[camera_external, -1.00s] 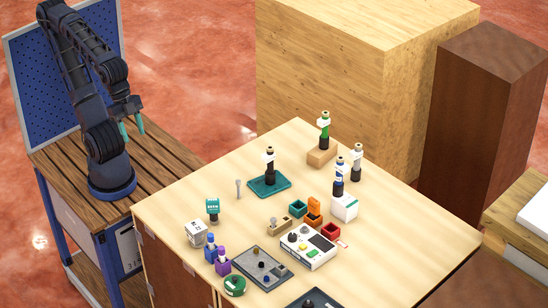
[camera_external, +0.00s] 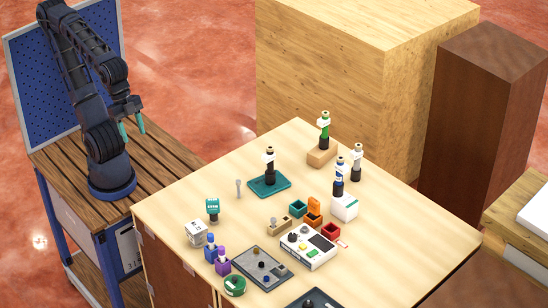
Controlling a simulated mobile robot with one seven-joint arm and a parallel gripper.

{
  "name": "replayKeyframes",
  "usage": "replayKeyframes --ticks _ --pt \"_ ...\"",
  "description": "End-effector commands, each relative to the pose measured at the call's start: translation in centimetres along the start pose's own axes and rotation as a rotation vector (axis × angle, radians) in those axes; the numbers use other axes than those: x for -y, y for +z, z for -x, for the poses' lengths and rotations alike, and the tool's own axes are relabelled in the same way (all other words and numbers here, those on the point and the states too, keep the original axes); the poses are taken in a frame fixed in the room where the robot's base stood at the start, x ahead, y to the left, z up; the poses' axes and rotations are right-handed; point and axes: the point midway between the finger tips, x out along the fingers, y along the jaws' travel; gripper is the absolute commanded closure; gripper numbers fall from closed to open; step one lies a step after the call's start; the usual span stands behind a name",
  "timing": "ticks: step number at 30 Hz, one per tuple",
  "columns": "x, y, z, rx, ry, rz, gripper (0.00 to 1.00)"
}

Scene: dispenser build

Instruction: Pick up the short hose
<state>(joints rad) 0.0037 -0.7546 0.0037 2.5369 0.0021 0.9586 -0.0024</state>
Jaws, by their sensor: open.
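My gripper (camera_external: 132,129), with two teal fingertips, is open and empty. It hangs above the slatted bench at the left, apart from the light wooden table (camera_external: 165,215) and everything on it. I cannot make out for sure which thing is the short hose. A green ring-shaped thing (camera_external: 234,286), perhaps a coil, lies near the table's front edge. A small grey upright piece (camera_external: 238,188) stands alone at the table's left side.
A white device (camera_external: 321,256) and a grey panel (camera_external: 246,256) lie nearer the front. Large wooden boxes (camera_external: 320,75) stand behind. The table's left corner is clear.

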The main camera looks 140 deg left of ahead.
Motion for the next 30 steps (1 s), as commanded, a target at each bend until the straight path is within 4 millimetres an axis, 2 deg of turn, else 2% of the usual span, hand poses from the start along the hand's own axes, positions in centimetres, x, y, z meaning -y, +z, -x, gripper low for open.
replayKeyframes --ticks 5,8,10,20,30 --pt "0.1 -0.2 0.1 0.0 0.0 0.0 0.49" --pt "0.3 -1.4 0.3 0.002 -0.003 0.001 0.49" --pt "0.6 -2.9 0.5 0.005 -0.005 0.002 0.49" --pt "3.9 -13.2 0.9 0.021 -0.014 -0.001 0.49" --pt "9.7 -23.6 -0.9 0.031 -0.015 -0.006 0.49"
